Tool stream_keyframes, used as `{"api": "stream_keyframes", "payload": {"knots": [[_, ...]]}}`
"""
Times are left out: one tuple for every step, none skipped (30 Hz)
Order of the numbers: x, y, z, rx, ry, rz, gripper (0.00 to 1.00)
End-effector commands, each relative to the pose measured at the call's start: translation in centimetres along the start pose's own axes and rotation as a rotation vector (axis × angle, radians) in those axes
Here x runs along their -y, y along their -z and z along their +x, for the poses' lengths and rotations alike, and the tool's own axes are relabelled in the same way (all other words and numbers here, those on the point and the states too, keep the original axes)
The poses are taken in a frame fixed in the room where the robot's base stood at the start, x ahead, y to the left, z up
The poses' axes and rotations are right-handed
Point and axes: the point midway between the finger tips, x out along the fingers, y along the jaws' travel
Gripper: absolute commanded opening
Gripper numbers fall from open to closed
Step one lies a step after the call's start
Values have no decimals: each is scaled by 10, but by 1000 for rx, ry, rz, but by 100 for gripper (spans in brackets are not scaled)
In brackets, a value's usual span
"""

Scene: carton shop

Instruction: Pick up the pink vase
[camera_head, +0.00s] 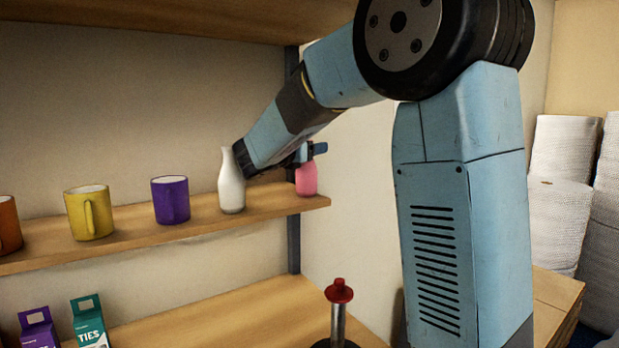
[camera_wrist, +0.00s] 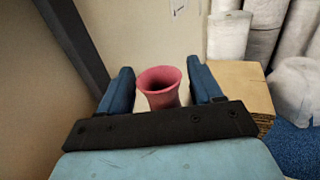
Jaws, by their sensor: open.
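The pink vase (camera_head: 307,181) stands upright at the right end of the middle shelf, partly hidden behind my gripper (camera_head: 308,152). In the wrist view the pink vase (camera_wrist: 159,88) shows its flared, open mouth between the two blue fingers of my gripper (camera_wrist: 160,90). The fingers are apart, with one on each side of the vase. A gap shows between the vase and the right finger; the left finger is close to the rim, and I cannot tell if it touches. The vase's lower body is hidden in the wrist view by the dark gripper bar.
On the same shelf (camera_head: 120,238), a white vase (camera_head: 231,185) stands just left of my arm, very close to it. Further left are a purple mug (camera_head: 170,201), a yellow mug (camera_head: 89,213) and an orange mug (camera_head: 8,225). A dark shelf post (camera_head: 293,240) stands near the pink vase.

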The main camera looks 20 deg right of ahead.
Motion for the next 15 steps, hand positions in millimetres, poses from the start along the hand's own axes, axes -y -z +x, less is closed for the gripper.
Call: {"api": "stream_keyframes", "payload": {"knots": [[0, 0, 2, 0, 0, 0, 65], [0, 0, 3, 0, -1, 0, 65], [0, 0, 4, 0, -1, -1, 65], [0, 0, 4, -1, -1, -1, 65], [0, 0, 4, 0, -1, -1, 65], [0, 0, 4, 0, -1, 0, 65], [0, 0, 4, 0, -1, 0, 65], [0, 0, 4, 0, -1, 0, 65], [0, 0, 4, 0, -1, -1, 63], [0, 0, 4, 0, -1, -1, 60], [0, 0, 4, 0, -1, -1, 57], [0, 0, 4, 0, -1, -1, 53], [0, 0, 4, 0, 0, -1, 50], [0, 0, 4, 0, 0, -1, 48], [0, 0, 4, 0, 0, -1, 44]]}}
